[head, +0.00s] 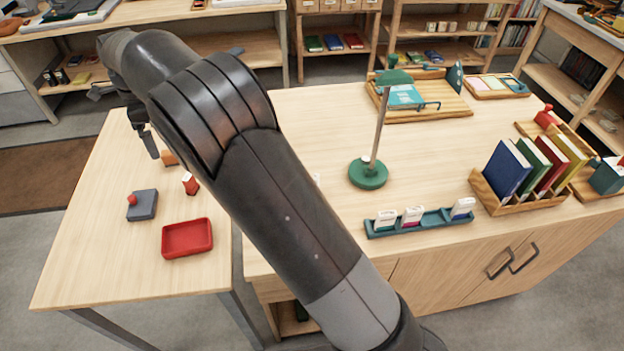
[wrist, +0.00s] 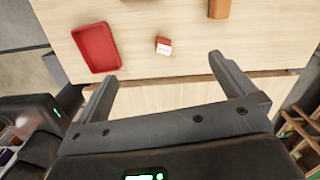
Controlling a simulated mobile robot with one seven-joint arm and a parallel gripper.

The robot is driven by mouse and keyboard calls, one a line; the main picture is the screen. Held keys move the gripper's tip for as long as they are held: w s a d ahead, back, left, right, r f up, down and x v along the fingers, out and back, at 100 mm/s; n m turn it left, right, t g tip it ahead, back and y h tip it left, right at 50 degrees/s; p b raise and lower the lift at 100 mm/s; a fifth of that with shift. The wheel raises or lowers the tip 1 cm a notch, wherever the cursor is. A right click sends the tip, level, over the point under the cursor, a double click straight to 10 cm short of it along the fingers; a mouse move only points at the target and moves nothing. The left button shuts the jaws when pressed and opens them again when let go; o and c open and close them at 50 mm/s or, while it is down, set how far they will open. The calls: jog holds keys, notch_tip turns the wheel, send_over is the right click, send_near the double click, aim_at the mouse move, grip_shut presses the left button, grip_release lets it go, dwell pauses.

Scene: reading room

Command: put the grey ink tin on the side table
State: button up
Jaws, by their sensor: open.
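A flat grey tin-like box (head: 142,205) lies on the light wood side table (head: 110,265) at the left of the head view, with a small red knob-like thing at its left end. I cannot tell for sure that it is the grey ink tin.
A red tray (head: 187,238), a small red-and-white item (head: 190,184) and an orange-brown block (head: 169,158) share the side table. The larger desk (head: 310,125) stands to the right, holding a green lamp (head: 368,174), a teal rack (head: 420,222) and upright books (head: 508,169).

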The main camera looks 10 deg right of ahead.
jog(key=s+d+r+n+t, duration=0.1)
jog(key=s+d+r+n, duration=0.2)
jog(key=d, duration=0.6)
jog(key=s+d+r+n+y, duration=0.1)
jog(key=s+d+r, duration=0.1)
jog(key=d+r, duration=0.45)
jog(key=s+d+r+n+t, duration=0.1)
jog(key=s+d+r+n, duration=0.15)
jog(key=d, duration=0.75)
jog(key=s+d+f+n+t+h, duration=0.1)
jog(key=s+d+n, duration=0.3)
jog(key=s+d, duration=0.4)
jog(key=s+d+f+n+t, duration=0.2)
jog(key=s+d+n, duration=0.3)
jog(key=s, duration=1)
jog(key=d+f, duration=0.1)
jog(key=d, duration=0.2)
jog(key=shift+s+d+f+h, duration=0.15)
jog(key=shift+d+h, duration=0.15)
jog(key=shift+h, duration=0.1)
